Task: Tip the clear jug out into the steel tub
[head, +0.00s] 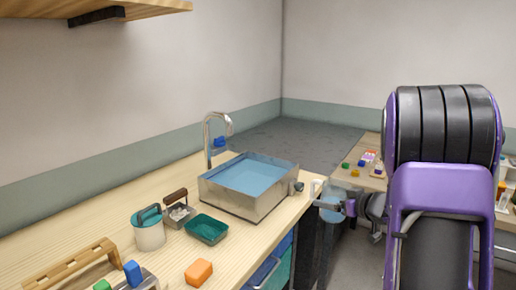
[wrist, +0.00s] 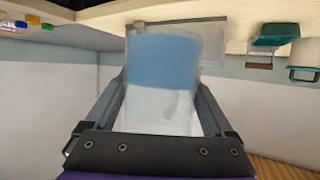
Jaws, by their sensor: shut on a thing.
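The steel tub (head: 270,205) stands on the wooden counter, with a blue surface inside it. The clear jug (head: 327,212) is just right of the tub, beyond the counter's right edge, and looks roughly upright. My gripper (head: 343,207) is shut on the jug. In the wrist view the jug (wrist: 160,110) fills the space between the fingers of my gripper (wrist: 160,112), with a blue band in it. Part of the tub (wrist: 212,40) shows behind the jug there. The jug's base is hard to make out in the head view.
A tap (head: 208,140) rises behind the tub. A green tray (head: 207,229), a metal scoop (head: 180,213), a pale pot (head: 150,236), a wooden rack (head: 70,266) and an orange block (head: 199,272) lie left and in front. A grey knob (head: 296,188) sticks out at the tub's right.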

